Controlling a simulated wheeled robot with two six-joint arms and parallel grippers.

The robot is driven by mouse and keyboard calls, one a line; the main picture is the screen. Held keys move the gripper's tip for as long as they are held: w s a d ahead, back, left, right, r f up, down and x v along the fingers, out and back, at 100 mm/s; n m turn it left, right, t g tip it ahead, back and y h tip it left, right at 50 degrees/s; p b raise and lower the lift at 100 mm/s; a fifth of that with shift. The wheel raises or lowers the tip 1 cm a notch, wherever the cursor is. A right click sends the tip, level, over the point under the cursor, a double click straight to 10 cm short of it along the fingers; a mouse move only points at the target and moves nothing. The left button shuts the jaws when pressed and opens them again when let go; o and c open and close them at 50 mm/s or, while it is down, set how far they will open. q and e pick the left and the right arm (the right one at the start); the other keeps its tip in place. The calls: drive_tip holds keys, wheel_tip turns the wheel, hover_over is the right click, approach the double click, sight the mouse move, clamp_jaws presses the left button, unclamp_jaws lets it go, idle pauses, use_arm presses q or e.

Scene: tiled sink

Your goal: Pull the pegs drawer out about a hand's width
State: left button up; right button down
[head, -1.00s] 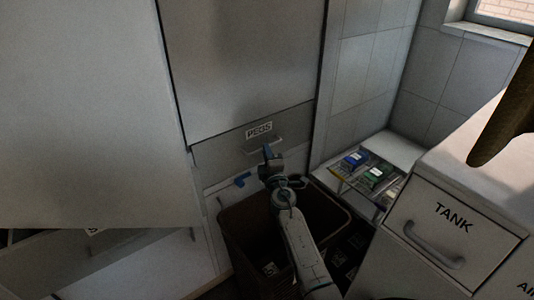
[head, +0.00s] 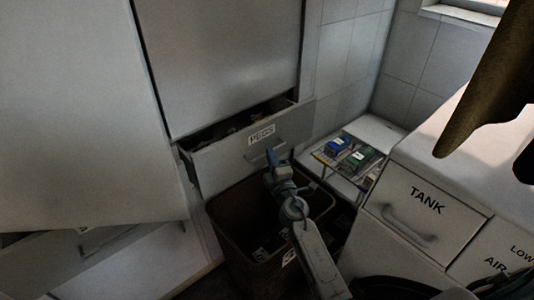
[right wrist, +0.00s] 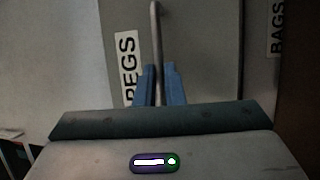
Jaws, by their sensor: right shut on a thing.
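The pegs drawer (head: 222,160) is a grey drawer front with a PEGS label, below a tall cabinet panel. It stands partly out, and its open top shows a dark inside with some small things. My right gripper (head: 272,158) is at the bar handle below the label. In the right wrist view the blue fingers (right wrist: 159,84) are shut on the handle (right wrist: 156,40), with the PEGS label (right wrist: 128,68) beside them. My left gripper is not in view.
A brown bin (head: 235,222) stands below the drawer, under my right arm. A low shelf with small boxes (head: 362,158) is to the right. A white unit with a TANK drawer (head: 425,205) stands front right. A brown hanging thing (head: 480,85) is at upper right.

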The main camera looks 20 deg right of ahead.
drive_tip(key=shift+f, duration=0.1)
drive_tip(key=c, duration=1.5)
unclamp_jaws()
